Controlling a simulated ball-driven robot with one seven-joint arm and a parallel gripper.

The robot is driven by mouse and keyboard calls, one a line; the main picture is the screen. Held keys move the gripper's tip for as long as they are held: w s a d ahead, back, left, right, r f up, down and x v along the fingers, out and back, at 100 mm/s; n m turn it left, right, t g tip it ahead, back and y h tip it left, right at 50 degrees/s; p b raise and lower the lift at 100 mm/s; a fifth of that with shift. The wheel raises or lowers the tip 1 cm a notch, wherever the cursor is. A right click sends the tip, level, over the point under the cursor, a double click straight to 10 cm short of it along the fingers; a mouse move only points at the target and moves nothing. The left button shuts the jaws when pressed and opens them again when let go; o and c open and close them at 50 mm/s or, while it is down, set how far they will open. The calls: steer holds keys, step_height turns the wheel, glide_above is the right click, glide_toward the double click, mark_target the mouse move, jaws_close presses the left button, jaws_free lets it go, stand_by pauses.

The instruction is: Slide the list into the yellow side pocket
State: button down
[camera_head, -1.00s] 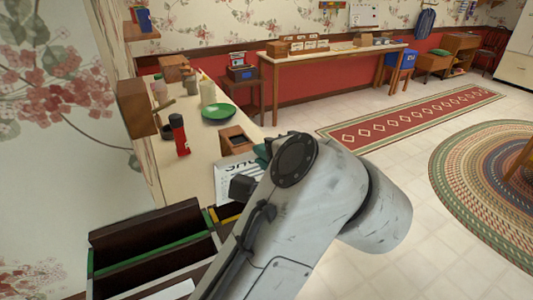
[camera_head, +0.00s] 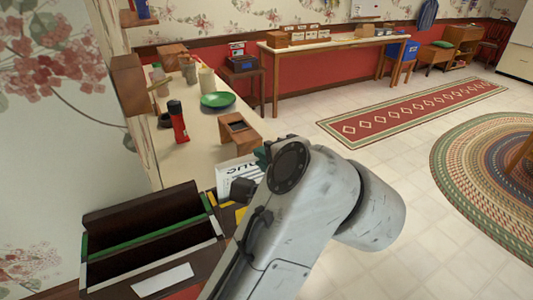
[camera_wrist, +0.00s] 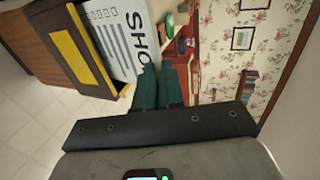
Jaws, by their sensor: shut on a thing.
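The list is a white sheet with dark printed lettering (camera_head: 232,173). It stands tilted above the counter's near end. In the wrist view the list (camera_wrist: 112,32) has big letters and lines, and my gripper (camera_wrist: 158,75) has its green fingers shut on its edge. In the head view my gripper (camera_head: 262,156) is partly hidden by my own arm. The yellow pocket (camera_wrist: 78,58) shows in the wrist view as a yellow panel in a dark frame, close beside the list. In the head view only yellow strips (camera_head: 240,213) show near the dark box.
A dark open box (camera_head: 145,235) with green and pale rims stands at lower left, with a white paper (camera_head: 162,280) in front. The counter holds a red-black bottle (camera_head: 178,122), a green plate (camera_head: 217,100) and a wooden holder (camera_head: 238,128).

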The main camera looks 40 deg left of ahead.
steer(key=shift+f+b, duration=1.15)
steer(key=shift+f, duration=1.05)
steer(key=c, duration=1.2)
jaws_free()
steer(key=b+v, duration=0.1)
steer(key=v, duration=0.9)
steer(key=shift+s+d+r, duration=0.15)
steer(key=shift+d+r, duration=0.1)
steer(key=shift+d, duration=0.05)
steer(key=shift+f, duration=0.1)
